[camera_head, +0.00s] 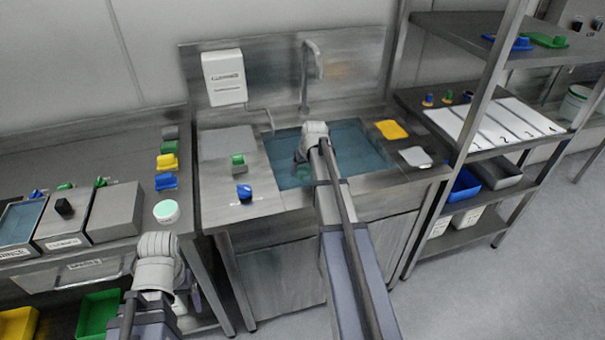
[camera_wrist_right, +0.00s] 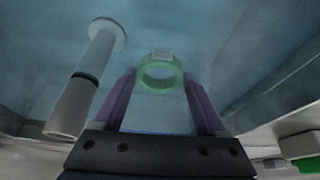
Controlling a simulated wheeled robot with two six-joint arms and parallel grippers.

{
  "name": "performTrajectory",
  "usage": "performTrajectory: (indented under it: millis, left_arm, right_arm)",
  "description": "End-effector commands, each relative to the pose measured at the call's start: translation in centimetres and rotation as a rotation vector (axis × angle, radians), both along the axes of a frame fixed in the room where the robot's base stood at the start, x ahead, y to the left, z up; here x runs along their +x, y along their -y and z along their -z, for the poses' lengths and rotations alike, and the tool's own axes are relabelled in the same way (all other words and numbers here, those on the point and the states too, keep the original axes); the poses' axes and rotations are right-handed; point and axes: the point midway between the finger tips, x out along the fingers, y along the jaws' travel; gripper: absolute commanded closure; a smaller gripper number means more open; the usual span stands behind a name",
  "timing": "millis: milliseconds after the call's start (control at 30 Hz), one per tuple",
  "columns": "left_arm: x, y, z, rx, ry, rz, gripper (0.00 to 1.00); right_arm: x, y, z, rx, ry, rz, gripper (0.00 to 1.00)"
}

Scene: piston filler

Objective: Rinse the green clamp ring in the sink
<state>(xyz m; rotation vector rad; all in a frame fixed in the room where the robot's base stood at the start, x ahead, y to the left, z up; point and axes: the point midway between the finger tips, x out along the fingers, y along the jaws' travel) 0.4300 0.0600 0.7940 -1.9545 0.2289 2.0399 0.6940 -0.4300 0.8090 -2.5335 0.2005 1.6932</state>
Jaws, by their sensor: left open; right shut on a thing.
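The green clamp ring (camera_wrist_right: 160,87) shows in the right wrist view, held between the two purple fingers of my right gripper (camera_wrist_right: 158,80). It is over or in the blue water of the sink; how deep I cannot tell.
A faucet (camera_head: 305,75) rises behind the sink. A green part (camera_head: 238,160) and a blue part (camera_head: 244,192) stand left of the basin. A yellow pad (camera_head: 391,129) and a pale pad (camera_head: 415,157) lie right of it. A shelf rack (camera_head: 470,115) stands at the right.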

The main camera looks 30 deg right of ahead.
Motion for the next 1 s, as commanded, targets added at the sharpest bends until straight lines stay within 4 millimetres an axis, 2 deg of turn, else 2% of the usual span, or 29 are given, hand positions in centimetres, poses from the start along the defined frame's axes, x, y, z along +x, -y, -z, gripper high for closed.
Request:
performTrajectory:
  millis: [33,1000]
  left_arm:
    - [0.0,0.0,-0.8,0.0,0.0,0.0,0.19]
    - [0.0,0.0,-7.2,0.0,0.0,-0.001,0.19]
  right_arm:
    - [0.0,0.0,-0.8,0.0,0.0,0.0,0.85]
    - [0.0,0.0,-7.2,0.0,0.0,0.0,0.85]
